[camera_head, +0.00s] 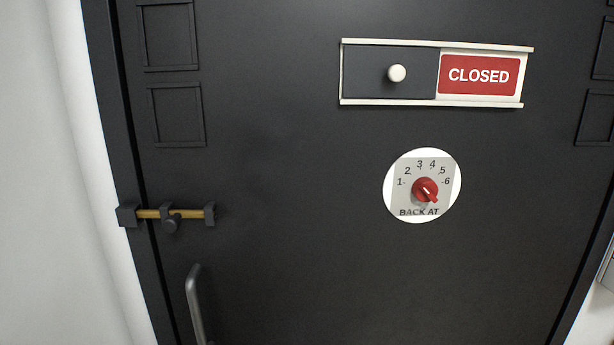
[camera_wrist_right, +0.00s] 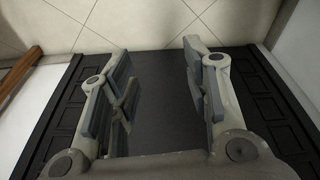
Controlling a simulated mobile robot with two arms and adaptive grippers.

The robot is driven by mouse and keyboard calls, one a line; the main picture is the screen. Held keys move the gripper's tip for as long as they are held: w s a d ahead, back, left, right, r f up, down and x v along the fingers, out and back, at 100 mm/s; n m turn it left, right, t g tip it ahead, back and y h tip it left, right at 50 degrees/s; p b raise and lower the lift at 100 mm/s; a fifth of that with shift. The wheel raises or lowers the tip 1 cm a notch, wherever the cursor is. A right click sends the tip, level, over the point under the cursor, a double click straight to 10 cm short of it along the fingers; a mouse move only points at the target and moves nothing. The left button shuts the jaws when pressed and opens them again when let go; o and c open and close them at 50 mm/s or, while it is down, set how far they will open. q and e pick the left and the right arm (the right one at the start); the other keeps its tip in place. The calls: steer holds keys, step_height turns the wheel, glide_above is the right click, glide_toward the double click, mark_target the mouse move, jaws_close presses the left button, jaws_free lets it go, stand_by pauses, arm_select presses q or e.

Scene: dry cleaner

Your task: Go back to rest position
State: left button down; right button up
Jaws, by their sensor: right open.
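My right gripper (camera_wrist_right: 155,65) is open in the right wrist view, with nothing between its fingers. A dark panelled surface (camera_wrist_right: 165,125), which looks like the door, lies behind the fingers. Neither gripper shows in the head view. There the dark door (camera_head: 290,250) fills most of the picture. It carries a slider sign (camera_head: 390,75) with a round white knob at its left part and a red CLOSED panel (camera_head: 479,75) showing. Below is a round BACK AT dial (camera_head: 410,208) numbered 1 to 6. Its red knob (camera_head: 425,190) points to the lower right, below the 6.
A brass bolt (camera_head: 150,214) bridges the door's left edge and the frame. A grey handle (camera_head: 195,305) is below it. White wall (camera_head: 50,170) stands at the left. Pale floor tiles (camera_wrist_right: 150,22) show in the right wrist view, with a brown strip (camera_wrist_right: 18,72) at the left.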

steer(key=s+d+f+g, duration=0.1)
steer(key=s+d+f, duration=0.2)
steer(key=s+f, duration=1.5)
steer(key=shift+f, duration=0.45)
steer(key=shift+d, duration=0.1)
stand_by(1.8)
